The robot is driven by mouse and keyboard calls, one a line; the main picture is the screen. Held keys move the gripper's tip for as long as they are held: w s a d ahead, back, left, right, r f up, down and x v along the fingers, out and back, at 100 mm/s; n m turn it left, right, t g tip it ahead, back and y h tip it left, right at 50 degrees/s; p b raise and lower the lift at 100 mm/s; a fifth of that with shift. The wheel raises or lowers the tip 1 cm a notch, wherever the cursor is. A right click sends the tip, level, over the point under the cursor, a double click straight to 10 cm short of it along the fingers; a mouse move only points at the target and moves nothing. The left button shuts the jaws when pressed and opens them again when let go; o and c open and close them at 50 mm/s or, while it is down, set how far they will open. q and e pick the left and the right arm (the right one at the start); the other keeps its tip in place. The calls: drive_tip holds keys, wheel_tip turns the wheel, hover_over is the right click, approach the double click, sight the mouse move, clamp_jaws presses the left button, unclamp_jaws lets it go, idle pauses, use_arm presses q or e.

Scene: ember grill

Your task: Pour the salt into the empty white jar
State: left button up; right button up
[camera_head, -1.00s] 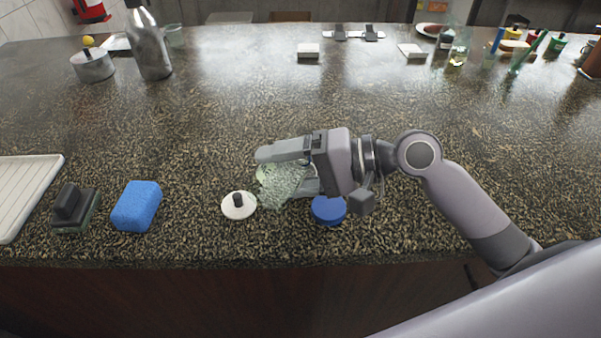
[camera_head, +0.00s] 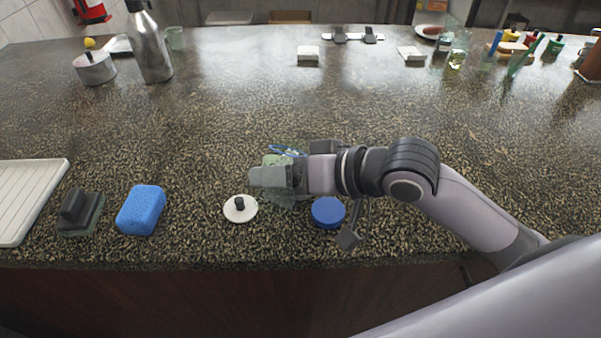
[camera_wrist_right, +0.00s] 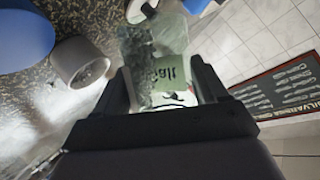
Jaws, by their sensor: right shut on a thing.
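My right gripper (camera_head: 266,178) is shut on a clear glass salt jar (camera_wrist_right: 165,68) with a green "Salt" label. In the head view the jar (camera_head: 277,160) is largely hidden by the fingers, with a thin blue ring just above them. I cannot tell its exact tilt. In the right wrist view an open white jar (camera_wrist_right: 80,62) stands on the counter beside the salt jar. Its inside looks grey with dark patches; any salt in it is unclear. It is hidden in the head view. My left gripper is in no view.
A blue lid (camera_head: 328,212) lies just right of the gripper. A white lid with a black knob (camera_head: 240,208) lies to its left.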

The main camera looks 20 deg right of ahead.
sight(283, 210)
drive_tip(key=shift+s+a+f+n, duration=0.3)
drive_tip(key=shift+s+f, duration=0.05)
drive_tip(key=shift+f, duration=0.2)
drive_tip(key=shift+s+a+f+n+t+h, duration=0.1)
drive_tip(key=shift+s+a+n+t+h, duration=0.25)
drive_tip(key=shift+n+t+h, duration=0.2)
drive_tip(key=shift+s+a+f+n+t+h+b, duration=0.25)
drive_tip(key=shift+f+n, duration=0.15)
drive_tip(key=shift+f, duration=0.1)
drive_tip(key=shift+s+a+f+n+t+h+b, duration=0.1)
drive_tip(key=shift+f+n+t+b, duration=0.1)
drive_tip(key=shift+f+n, duration=0.2)
drive_tip(key=shift+s+a+f+n+t, duration=0.1)
drive_tip(key=shift+s+a+n+t, duration=0.15)
drive_tip(key=shift+n+t, duration=0.2)
drive_tip(key=shift+s, duration=0.1)
